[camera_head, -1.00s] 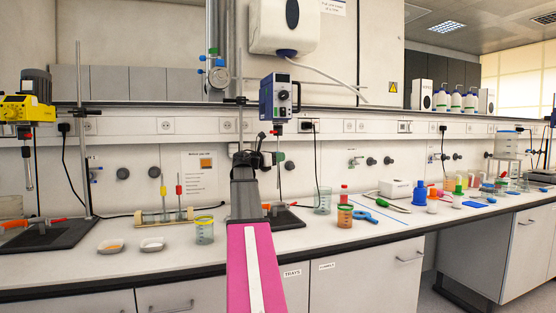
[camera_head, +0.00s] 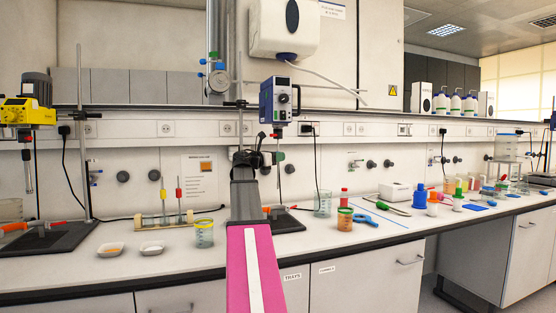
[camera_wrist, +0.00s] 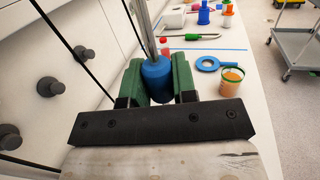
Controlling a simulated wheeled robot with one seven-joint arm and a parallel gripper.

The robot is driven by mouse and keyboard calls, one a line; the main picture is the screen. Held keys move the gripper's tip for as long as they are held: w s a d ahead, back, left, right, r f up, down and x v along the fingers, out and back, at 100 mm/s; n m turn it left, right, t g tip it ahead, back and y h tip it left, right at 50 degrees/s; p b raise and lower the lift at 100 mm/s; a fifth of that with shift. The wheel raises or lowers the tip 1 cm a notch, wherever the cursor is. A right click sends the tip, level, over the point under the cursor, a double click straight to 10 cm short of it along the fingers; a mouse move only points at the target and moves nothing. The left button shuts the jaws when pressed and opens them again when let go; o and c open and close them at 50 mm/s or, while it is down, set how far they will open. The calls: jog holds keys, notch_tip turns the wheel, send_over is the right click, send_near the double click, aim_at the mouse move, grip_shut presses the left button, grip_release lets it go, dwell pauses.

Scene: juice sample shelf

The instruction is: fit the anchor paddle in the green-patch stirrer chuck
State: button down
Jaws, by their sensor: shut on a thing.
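My gripper (camera_wrist: 158,82) has green fingers shut on a blue sleeve-like piece (camera_wrist: 157,73). A metal shaft runs up from this piece in the wrist view; the paddle end is not clear. In the head view my gripper (camera_head: 272,158) is just below a blue stirrer motor (camera_head: 279,103) on a stand. A thin shaft hangs below the fingers there. My arm hides part of the stand, and I cannot make out a green patch on the chuck or whether the shaft touches it. A second, yellow stirrer (camera_head: 27,110) stands at the far left.
A rack (camera_head: 163,220) holds rods with yellow and red grips. Two small dishes (camera_head: 152,247), a yellow-rimmed beaker (camera_head: 204,235) and an orange jar (camera_head: 345,219) stand nearby. A blue ring tool (camera_wrist: 208,64) lies on the bench. The front strip of bench is mostly clear.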

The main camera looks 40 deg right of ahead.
jog(key=shift+r, duration=1.45)
dwell(0.6)
jog(key=c, duration=0.8)
grip_release()
jog(key=shift+c, duration=0.2)
jog(key=a, duration=1)
jog(key=shift+w+a+f, duration=0.25)
jog(key=shift+a+f, duration=0.15)
